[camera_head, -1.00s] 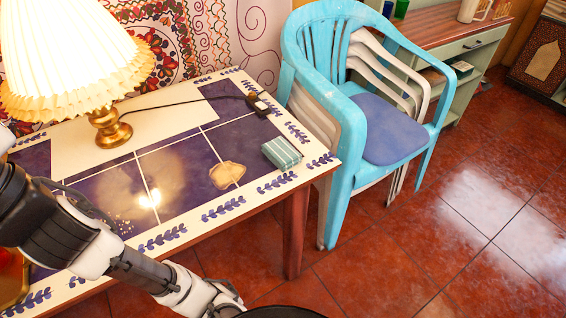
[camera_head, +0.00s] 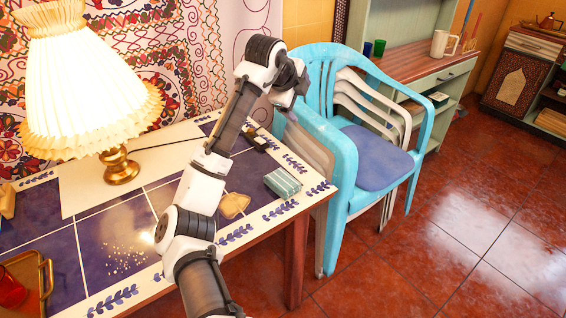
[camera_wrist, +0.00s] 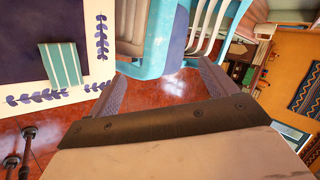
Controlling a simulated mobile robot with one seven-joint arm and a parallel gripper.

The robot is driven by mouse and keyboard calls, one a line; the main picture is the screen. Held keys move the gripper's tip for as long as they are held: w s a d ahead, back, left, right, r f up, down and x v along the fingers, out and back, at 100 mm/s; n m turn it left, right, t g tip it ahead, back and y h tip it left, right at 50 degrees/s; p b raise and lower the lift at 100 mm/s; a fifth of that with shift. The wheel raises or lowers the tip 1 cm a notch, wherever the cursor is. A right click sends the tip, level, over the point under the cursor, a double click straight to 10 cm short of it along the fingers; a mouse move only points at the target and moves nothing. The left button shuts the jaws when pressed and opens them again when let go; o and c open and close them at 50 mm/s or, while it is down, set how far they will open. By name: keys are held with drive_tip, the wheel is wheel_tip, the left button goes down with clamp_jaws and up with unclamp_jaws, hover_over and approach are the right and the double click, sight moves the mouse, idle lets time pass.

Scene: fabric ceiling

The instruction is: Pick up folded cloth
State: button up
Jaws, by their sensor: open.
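The folded cloth (camera_head: 283,182) is a small teal block with pale stripes. It lies on the tiled table (camera_head: 135,290) near its right corner, and it also shows at the left of the wrist view (camera_wrist: 62,65). My gripper (camera_wrist: 161,70) is open and empty, its two fingers spread apart in the wrist view. The cloth lies to the left of the fingers there, not between them. In the head view my arm rises over the table, with its upper end above and behind the cloth.
A lit lamp (camera_head: 122,168) stands on the table's left. A flat tan item (camera_head: 234,205) lies left of the cloth, and a small dark object (camera_head: 256,140) lies behind it. A tray with a red cup (camera_head: 10,290) is at lower left.

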wheel_tip(320, 180, down, 4)
drive_tip(key=s+a+m+g+y, duration=0.1)
drive_tip(key=s+m+g+y, duration=0.1)
drive_tip(key=g, duration=0.1)
drive_tip(key=m+g+y+p, duration=0.2)
drive_tip(key=g, duration=0.2)
hover_over(282, 179)
drive_tip(key=f, duration=1.2)
drive_tip(key=shift+w+a, duration=0.3)
drive_tip(key=shift+s+d+f+p, duration=0.15)
drive_tip(key=shift+f+p, duration=0.15)
drive_tip(key=shift+f, duration=0.7)
drive_tip(key=shift+s+d+f+p, duration=0.1)
drive_tip(key=shift+f+p, duration=0.15)
drive_tip(key=shift+f, duration=0.8)
drive_tip(key=shift+s+d+f+p, duration=0.15)
drive_tip(key=shift+f+p, duration=0.15)
drive_tip(key=shift+f, duration=0.7)
drive_tip(key=shift+c, duration=0.3)
drive_tip(key=c, duration=1)
drive_tip(key=shift+r, duration=0.15)
